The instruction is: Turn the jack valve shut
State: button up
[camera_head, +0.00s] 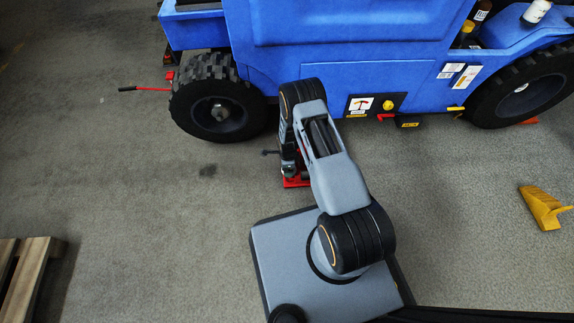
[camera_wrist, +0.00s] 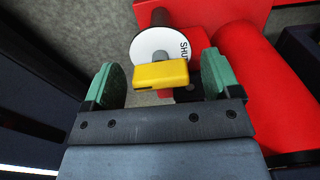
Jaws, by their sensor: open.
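In the wrist view, the valve's yellow bar-shaped handle (camera_wrist: 160,74) lies between the two green fingertips of my gripper (camera_wrist: 163,82). The jaws are open, with a gap on either side of the handle. Behind the handle is a white disc (camera_wrist: 148,44) with lettering of which "SHU" shows. The red jack body (camera_wrist: 240,75) fills the right side. In the head view, a small part of the red jack (camera_head: 297,182) shows on the floor beside the blue vehicle. My arm hides most of it, including the valve.
The blue vehicle (camera_head: 350,55) stands close behind my arm, with black wheels (camera_head: 218,110) on both sides. A red bar with a black grip (camera_head: 150,89) sticks out at left. A yellow wedge (camera_head: 543,207) lies at right, a wooden pallet (camera_head: 28,280) at lower left. Left floor is mostly clear.

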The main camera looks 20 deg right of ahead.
jog(key=shift+r, duration=0.1)
notch_tip(320, 180, up, 14)
jog(key=p, duration=0.5)
jog(key=shift+f+p, duration=0.2)
jog(key=shift+p, duration=0.1)
